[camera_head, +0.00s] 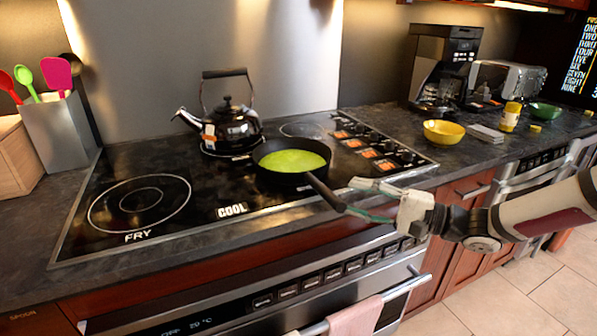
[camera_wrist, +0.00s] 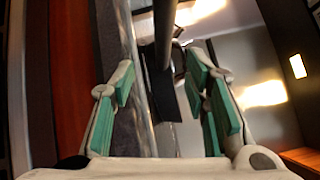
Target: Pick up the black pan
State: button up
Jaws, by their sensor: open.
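The black pan (camera_head: 268,174) sits on the stovetop, with bright green contents inside. Its dark handle (camera_head: 326,192) points toward the front right, past the stove's front edge. My gripper (camera_head: 358,198) is open at the handle's end, with a finger on either side of it. In the wrist view, my gripper (camera_wrist: 160,72) shows its green-padded fingers spread apart. A long dark bar, apparently the handle (camera_wrist: 156,88), lies between them with gaps at both sides. The pan's bowl is not clear in that view.
A black kettle (camera_head: 232,127) stands just behind the pan. A grey utensil holder (camera_head: 62,130) is at the left. A coffee machine (camera_head: 443,68), yellow bowl (camera_head: 446,133) and yellow bottle (camera_head: 511,117) stand on the right counter. An oven handle with a pink towel (camera_head: 356,318) is below.

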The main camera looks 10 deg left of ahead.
aim_at(318, 181)
jog(key=x, duration=0.4)
jog(key=b+x, duration=0.1)
jog(key=x, duration=0.4)
jog(key=shift+a+r, duration=0.2)
jog(key=shift+a, duration=0.1)
jog(key=shift+c, duration=0.4)
grip_shut()
jog(key=shift+r, duration=0.1)
